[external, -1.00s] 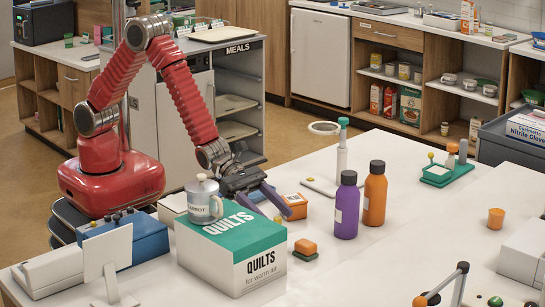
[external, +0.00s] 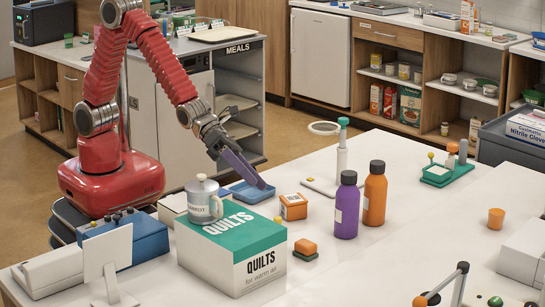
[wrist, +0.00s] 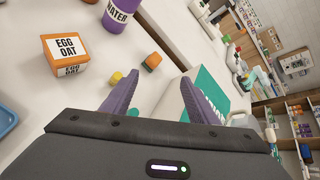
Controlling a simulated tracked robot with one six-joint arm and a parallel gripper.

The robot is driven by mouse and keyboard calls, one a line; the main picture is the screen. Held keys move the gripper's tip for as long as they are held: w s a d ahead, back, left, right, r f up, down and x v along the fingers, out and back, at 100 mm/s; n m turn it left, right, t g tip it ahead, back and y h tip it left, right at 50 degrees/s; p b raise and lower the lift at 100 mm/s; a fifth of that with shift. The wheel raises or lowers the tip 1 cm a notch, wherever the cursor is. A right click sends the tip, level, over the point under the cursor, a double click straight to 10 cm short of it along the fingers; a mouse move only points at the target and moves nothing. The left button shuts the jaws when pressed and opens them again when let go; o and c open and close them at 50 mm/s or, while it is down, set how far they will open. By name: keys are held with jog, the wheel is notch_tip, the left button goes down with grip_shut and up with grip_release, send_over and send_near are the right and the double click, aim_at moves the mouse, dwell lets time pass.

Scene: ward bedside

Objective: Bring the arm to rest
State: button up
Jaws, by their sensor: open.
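My gripper (external: 248,170) is open and empty, held above the white table behind the quilts box. In the wrist view its two purple-grey fingers (wrist: 161,100) are spread apart with nothing between them. My red arm rises from its base at the left and reaches down to the right.
Near the gripper are an orange egg-oat box (external: 293,206), a blue tray (external: 250,193) and an orange block (external: 306,246). A purple bottle (external: 346,210) and an orange bottle (external: 375,195) stand to the right. A blue box (external: 140,238) is at the left.

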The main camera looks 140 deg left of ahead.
jog(key=s+d+r+n+g, duration=0.2)
jog(key=s+r+n, duration=0.3)
jog(key=s+n, duration=0.3)
jog(key=s+d+r+n+g, duration=0.15)
jog(key=s+r+n, duration=0.35)
jog(key=s, duration=0.5)
jog(key=s+d+n+g, duration=0.1)
jog(key=s+d+n, duration=0.1)
jog(key=s+n, duration=0.5)
jog(key=s+d+n+g, duration=0.1)
jog(key=s+d+n, duration=0.2)
jog(key=s+n, duration=0.4)
jog(key=s, duration=0.7)
jog(key=shift+n+g+h, duration=0.35)
jog(key=shift+n+h, duration=0.05)
jog(key=shift+d+f, duration=0.1)
